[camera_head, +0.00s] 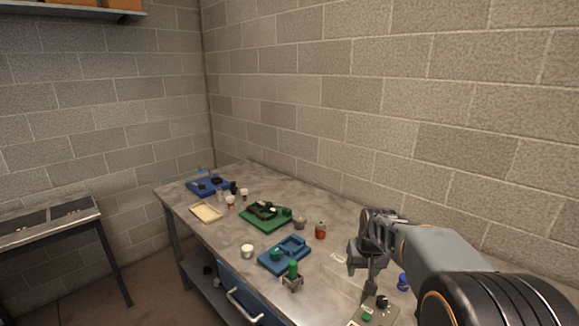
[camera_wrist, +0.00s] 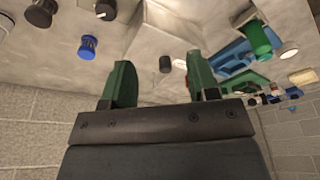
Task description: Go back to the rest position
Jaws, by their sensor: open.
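My gripper (camera_head: 369,291) hangs over the near right part of the grey workbench (camera_head: 338,218), with my arm reaching in from the lower right. In the wrist view, the two green-padded fingers of my gripper (camera_wrist: 162,76) stand wide apart, with nothing between them. In the head view, its fingertips are small and partly blend with the items behind, so their exact height above the bench is unclear.
Near my gripper are a blue spool (camera_head: 402,282) and a green-topped item in a holder (camera_head: 292,275). A blue tray (camera_head: 285,255), green tray (camera_head: 265,217), red-brown jar (camera_head: 320,231) and cream tray (camera_head: 205,212) stand farther left. A block wall (camera_head: 400,120) rises behind.

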